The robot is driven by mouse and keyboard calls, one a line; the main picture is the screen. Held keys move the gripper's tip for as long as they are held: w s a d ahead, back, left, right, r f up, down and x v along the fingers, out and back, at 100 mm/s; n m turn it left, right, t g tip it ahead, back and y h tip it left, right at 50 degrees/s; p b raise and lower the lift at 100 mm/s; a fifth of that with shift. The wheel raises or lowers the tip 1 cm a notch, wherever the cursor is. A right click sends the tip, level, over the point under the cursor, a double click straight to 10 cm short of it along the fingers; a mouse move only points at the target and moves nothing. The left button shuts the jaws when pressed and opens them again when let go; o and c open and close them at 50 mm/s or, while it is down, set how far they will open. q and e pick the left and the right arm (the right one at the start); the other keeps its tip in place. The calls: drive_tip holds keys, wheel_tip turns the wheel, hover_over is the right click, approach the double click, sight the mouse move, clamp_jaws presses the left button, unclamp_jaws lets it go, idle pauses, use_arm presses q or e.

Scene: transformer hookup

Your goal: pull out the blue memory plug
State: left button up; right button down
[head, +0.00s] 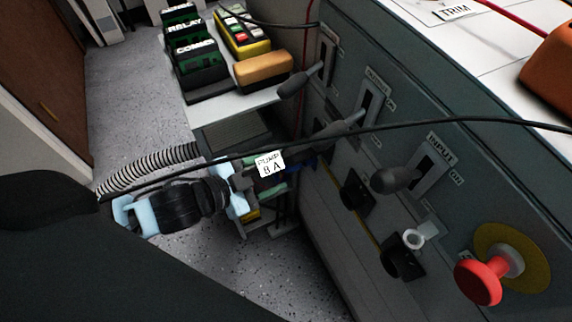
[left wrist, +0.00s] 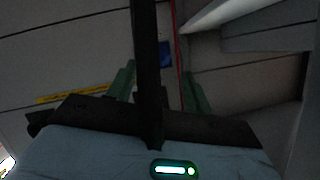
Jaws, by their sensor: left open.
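The blue memory plug (left wrist: 167,55) shows in the left wrist view as a small blue block by the grey panel, ahead of my fingers and partly hidden by a black cable. In the head view a dark blue patch (head: 306,164) shows at the cabinet face, just past my gripper. My left gripper (head: 274,180) is close to the cabinet. Its green fingers (left wrist: 158,80) are open, with the blue block lying beyond the gap between them. I see no contact. A white tag marked 8 A (head: 270,163) hides part of the fingers. My right gripper is not in view.
A black cable (head: 400,128) crosses in front of the cabinet and over my left arm. Lever switches (head: 395,180) and a red mushroom button (head: 482,281) stick out of the cabinet. A shelf (head: 232,112) behind holds green-black modules (head: 195,60) and an orange block (head: 263,70).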

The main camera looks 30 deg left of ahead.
sight(286, 168)
use_arm(q)
drive_tip(key=shift+b+x, duration=0.75)
drive_tip(key=shift+x, duration=1.75)
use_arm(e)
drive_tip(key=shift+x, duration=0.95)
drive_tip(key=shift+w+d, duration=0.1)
use_arm(q)
drive_tip(key=c, duration=1.1)
drive_tip(key=o, duration=0.3)
clamp_jaws()
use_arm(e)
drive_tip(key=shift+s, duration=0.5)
